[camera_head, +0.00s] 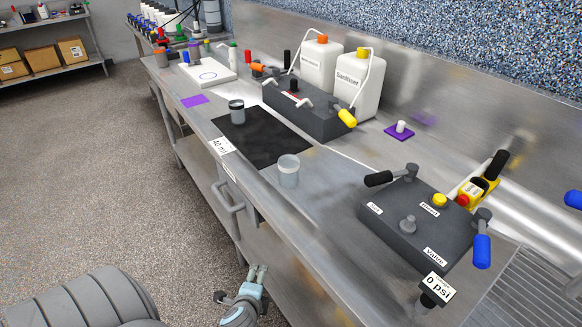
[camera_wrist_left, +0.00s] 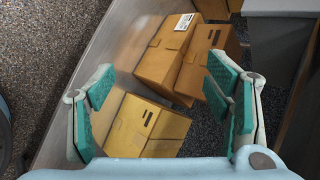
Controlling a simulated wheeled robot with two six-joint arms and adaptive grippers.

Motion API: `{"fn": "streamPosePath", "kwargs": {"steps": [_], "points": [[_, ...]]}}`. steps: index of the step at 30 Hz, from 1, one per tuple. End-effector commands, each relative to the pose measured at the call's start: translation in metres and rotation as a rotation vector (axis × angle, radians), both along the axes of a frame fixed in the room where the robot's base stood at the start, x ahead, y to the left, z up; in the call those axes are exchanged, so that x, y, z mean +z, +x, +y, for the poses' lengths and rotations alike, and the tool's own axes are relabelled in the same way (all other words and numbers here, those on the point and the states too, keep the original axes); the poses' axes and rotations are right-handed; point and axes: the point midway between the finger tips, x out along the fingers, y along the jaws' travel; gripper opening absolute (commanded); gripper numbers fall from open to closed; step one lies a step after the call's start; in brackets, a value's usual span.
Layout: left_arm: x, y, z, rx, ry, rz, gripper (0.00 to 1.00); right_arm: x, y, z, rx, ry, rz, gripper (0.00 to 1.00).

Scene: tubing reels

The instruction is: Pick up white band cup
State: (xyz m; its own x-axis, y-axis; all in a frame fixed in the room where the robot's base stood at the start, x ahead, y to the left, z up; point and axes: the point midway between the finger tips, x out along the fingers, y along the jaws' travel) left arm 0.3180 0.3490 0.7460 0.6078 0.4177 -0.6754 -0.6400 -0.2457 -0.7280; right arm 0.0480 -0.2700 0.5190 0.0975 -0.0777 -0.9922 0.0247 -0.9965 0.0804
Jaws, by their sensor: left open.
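Two cups stand upright on the steel bench in the head view. One dark cup with a pale band near its rim (camera_head: 237,112) is on the black mat (camera_head: 262,140). A lighter grey cup (camera_head: 288,172) is nearer, just off the mat's near edge. Both have a pale rim area, and I cannot tell for sure which is the white band cup. My left gripper (camera_head: 242,284) is open and empty, low in front of the bench and below its top, well apart from both cups. Its teal-padded fingers (camera_wrist_left: 165,100) stand wide apart in the left wrist view. My right gripper is not in view.
A dark valve box with levers (camera_head: 418,220) stands right of the nearer cup. A longer dark box (camera_head: 308,112) and white jugs (camera_head: 357,85) stand behind the mat. A rail handle (camera_head: 230,200) sticks out of the bench front. Cardboard boxes (camera_wrist_left: 165,55) lie below the left gripper.

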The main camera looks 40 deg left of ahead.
Motion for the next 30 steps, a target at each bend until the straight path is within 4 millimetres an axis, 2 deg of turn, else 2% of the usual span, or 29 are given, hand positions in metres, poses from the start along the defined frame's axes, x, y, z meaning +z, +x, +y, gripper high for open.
{"fn": "streamPosePath", "kwargs": {"steps": [1, 3, 5, 6, 7, 12, 15, 18, 24, 30], "points": [[0.052, 0.015, 0.007, -0.043, 0.108, -0.04, 0.72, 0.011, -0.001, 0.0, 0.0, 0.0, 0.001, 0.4], [0.113, 0.028, 0.016, -0.081, 0.256, -0.081, 0.72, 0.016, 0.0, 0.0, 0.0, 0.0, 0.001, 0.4], [0.158, 0.032, 0.022, -0.096, 0.364, -0.108, 0.72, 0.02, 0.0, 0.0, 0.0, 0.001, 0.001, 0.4], [0.184, 0.038, 0.026, -0.129, 0.472, -0.114, 0.72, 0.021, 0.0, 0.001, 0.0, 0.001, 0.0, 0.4], [0.198, 0.045, 0.029, -0.184, 0.591, -0.101, 0.72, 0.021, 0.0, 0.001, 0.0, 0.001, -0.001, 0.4], [0.226, 0.089, 0.022, -0.511, 1.205, 0.044, 0.72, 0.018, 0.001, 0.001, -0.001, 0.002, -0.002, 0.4], [0.232, 0.104, 0.014, -0.622, 1.422, 0.114, 0.72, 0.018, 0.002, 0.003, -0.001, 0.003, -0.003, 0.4], [0.235, 0.122, 0.018, -0.654, 1.49, 0.136, 0.72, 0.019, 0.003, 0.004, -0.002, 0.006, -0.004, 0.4], [0.233, 0.168, 0.041, -0.652, 1.486, 0.136, 0.72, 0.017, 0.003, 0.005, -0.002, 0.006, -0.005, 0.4], [0.231, 0.192, 0.052, -0.652, 1.481, 0.135, 0.72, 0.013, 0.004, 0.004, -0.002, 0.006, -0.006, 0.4]]}}
